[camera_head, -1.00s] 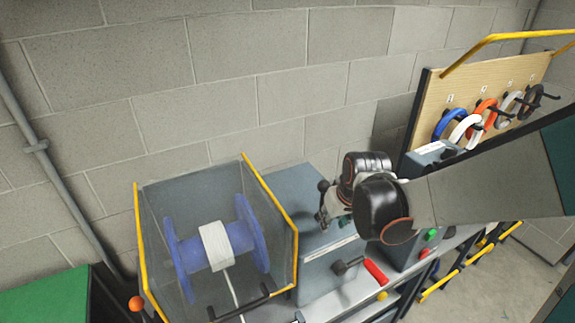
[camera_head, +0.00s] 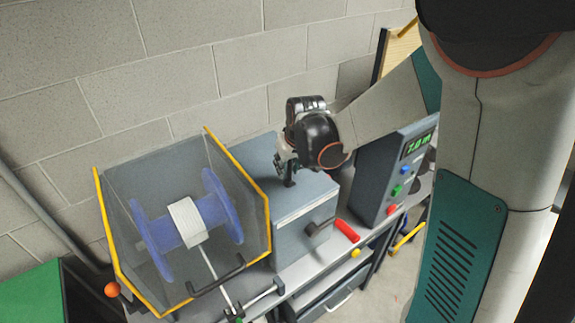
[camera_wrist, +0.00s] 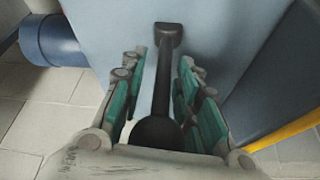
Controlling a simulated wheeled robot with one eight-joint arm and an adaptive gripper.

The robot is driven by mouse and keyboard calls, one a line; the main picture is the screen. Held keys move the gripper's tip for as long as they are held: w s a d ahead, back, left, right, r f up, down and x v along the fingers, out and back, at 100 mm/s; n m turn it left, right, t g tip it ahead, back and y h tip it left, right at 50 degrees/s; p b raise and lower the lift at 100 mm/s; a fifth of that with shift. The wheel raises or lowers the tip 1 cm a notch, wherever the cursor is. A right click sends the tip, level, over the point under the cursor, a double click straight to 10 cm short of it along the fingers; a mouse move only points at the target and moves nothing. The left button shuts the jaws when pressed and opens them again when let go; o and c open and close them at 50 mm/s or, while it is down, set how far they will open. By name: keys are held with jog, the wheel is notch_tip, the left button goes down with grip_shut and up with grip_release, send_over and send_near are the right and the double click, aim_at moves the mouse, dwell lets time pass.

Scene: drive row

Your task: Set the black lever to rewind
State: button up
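The black lever (camera_wrist: 166,84) stands out from a blue-grey box (camera_wrist: 110,25) in the wrist view, with its round knob (camera_wrist: 158,132) nearest the camera. My gripper (camera_wrist: 160,88) is open, with one green-padded finger on each side of the lever and a gap to both. In the head view my gripper (camera_head: 284,166) is at the top of the grey drive box (camera_head: 300,228). The lever is mostly hidden there behind the gripper and wrist. No rewind marking is readable.
A blue reel (camera_head: 212,212) with white cord sits in a yellow-edged guard (camera_head: 262,190) to the left. A control panel (camera_head: 385,185) with a green display stands to the right. A block wall (camera_head: 190,60) is behind.

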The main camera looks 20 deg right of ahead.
grip_shut()
jog(key=shift+s+a+f+t+h+b, duration=0.2)
jog(key=shift+a+t+h+b, duration=0.1)
jog(key=shift+a+h+b, duration=0.4)
jog(key=h+b, duration=0.1)
jog(key=a+n+t+h+b, duration=0.1)
jog(key=h, duration=0.1)
jog(key=shift+s+a+f+b, duration=0.15)
jog(key=shift+s+b, duration=0.15)
jog(key=shift+b, duration=0.05)
jog(key=shift+o, duration=1.3)
grip_release()
